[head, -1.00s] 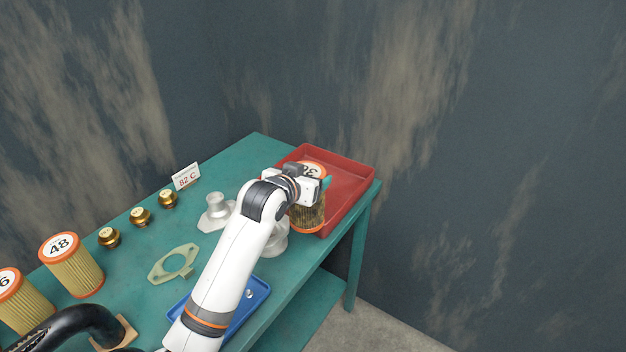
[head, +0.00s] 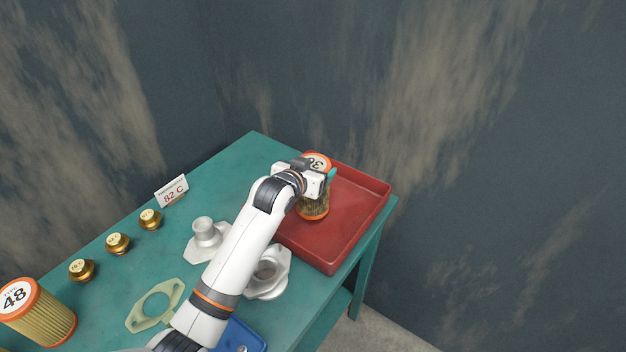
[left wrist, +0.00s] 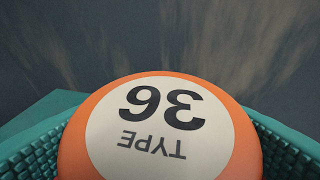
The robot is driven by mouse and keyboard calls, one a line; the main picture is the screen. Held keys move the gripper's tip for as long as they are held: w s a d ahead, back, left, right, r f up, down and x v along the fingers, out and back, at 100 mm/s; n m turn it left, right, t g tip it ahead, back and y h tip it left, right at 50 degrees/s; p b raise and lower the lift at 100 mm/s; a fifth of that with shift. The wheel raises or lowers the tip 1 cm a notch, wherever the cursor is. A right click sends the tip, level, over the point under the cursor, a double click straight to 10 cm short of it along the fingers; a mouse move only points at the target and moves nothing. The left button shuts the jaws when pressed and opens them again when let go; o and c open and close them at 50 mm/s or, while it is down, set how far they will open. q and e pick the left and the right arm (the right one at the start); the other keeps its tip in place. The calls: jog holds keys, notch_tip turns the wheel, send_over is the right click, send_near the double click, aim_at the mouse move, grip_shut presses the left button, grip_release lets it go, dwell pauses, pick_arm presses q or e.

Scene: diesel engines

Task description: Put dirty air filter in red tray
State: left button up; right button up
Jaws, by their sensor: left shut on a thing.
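The dirty air filter (head: 314,208) has darkened pleats, orange end rims and a white top label reading 36. It is upright over the red tray (head: 343,236), toward the tray's far left part. I cannot tell whether its base touches the tray floor. My left gripper (head: 322,176) is shut on the filter near its top and hides part of it. In the left wrist view the filter's orange top with "TYPE 36" (left wrist: 160,125) sits between the two green textured finger pads. My right gripper is not in view.
A cleaner filter marked 48 (head: 42,312) stands at the lower left. Several brass thermostats (head: 117,243), an 82 C sign (head: 172,190), a pale green gasket (head: 155,306), silver metal parts (head: 207,236) and a blue tray (head: 240,338) are on the green table. The red tray's near part is clear.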

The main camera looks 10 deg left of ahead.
aim_at(308, 208)
pick_arm(q)
jog(key=f, duration=0.3)
jog(key=shift+w+f, duration=0.2)
jog(key=shift+f, duration=0.2)
jog(key=o, duration=1.1)
jog(key=shift+f, duration=0.2)
jog(key=o, duration=0.4)
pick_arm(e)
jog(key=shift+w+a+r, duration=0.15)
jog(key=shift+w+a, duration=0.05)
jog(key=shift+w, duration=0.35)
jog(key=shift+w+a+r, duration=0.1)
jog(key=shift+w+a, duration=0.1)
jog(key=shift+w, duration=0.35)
pick_arm(q)
jog(key=shift+r, duration=0.1)
